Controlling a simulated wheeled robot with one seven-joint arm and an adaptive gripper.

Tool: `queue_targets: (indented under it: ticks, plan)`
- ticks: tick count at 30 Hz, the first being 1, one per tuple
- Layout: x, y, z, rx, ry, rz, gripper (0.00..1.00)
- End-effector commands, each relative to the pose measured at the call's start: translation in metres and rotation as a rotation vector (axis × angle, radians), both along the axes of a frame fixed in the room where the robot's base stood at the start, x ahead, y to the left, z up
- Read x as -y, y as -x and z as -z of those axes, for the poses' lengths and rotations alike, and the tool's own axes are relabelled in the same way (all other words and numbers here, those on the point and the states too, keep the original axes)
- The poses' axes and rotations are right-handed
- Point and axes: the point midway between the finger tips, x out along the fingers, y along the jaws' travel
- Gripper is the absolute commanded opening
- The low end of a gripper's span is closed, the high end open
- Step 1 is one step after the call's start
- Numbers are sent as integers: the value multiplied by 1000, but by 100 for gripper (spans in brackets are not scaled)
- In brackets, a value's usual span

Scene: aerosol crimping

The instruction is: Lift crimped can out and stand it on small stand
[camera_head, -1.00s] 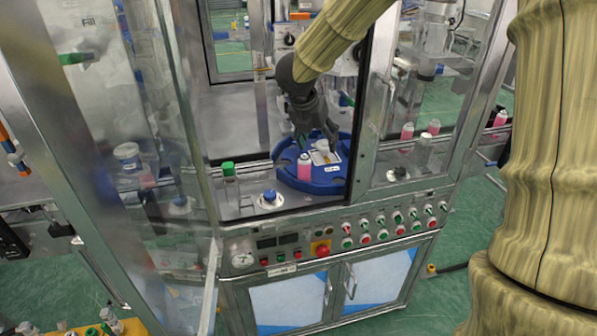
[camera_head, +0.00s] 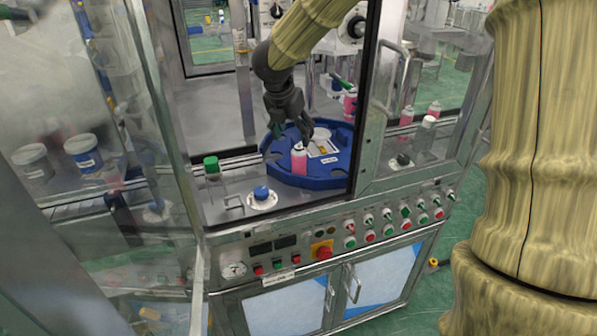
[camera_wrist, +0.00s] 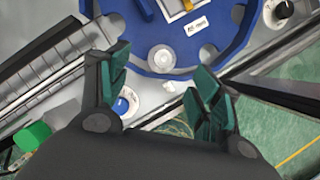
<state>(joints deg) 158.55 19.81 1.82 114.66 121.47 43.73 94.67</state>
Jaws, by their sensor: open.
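A pink can (camera_head: 299,163) with a white top stands upright at the front edge of the blue round turntable (camera_head: 335,172). In the wrist view its pale round top (camera_wrist: 161,59) lies just beyond the fingertips, between their lines. My gripper (camera_head: 289,133) is open above and slightly behind the can. In the wrist view both green-padded fingers of my gripper (camera_wrist: 160,76) are spread with nothing between them. I cannot tell for sure which fixture is the small stand; a white disc with a blue knob (camera_head: 262,194) is on the deck left of the can.
A green-capped item (camera_head: 211,166) stands on the deck at left. The metal door frame (camera_head: 368,100) rises right of the turntable, and a clear panel is at left. Another pink can (camera_head: 350,104) is behind. The control panel (camera_head: 330,240) runs along the front.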

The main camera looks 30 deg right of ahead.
Motion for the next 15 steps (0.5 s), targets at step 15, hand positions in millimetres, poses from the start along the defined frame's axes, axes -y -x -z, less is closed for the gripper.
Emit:
queue_targets:
  ticks: [15]
  plan:
    - [17,-8,45,-1,0,0,64]
